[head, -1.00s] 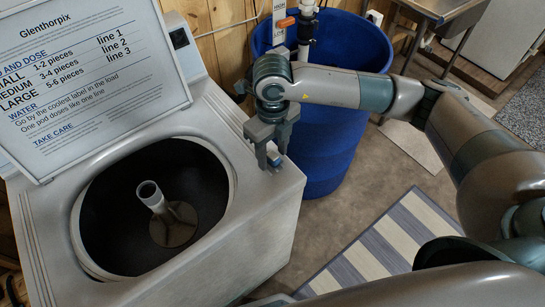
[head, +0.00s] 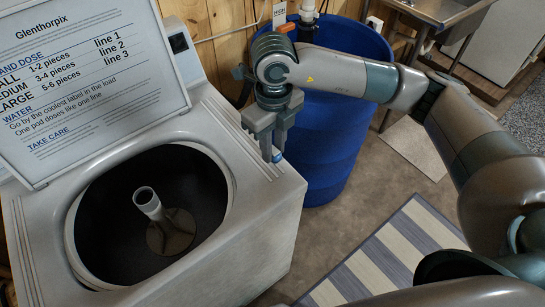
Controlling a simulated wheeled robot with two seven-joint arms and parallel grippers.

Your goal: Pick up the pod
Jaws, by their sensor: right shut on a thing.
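My right gripper (head: 271,154) points down over the right rear corner of the washer's top, beside the blue barrel. It is shut on the pod (head: 277,157), a small blue thing that shows only as a sliver at the fingertips. The fingers hide most of the pod. I cannot tell whether it is clear of the washer's top. My left gripper is not in view.
A blue barrel (head: 330,130) stands behind right. A striped rug (head: 385,255) lies on the floor.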

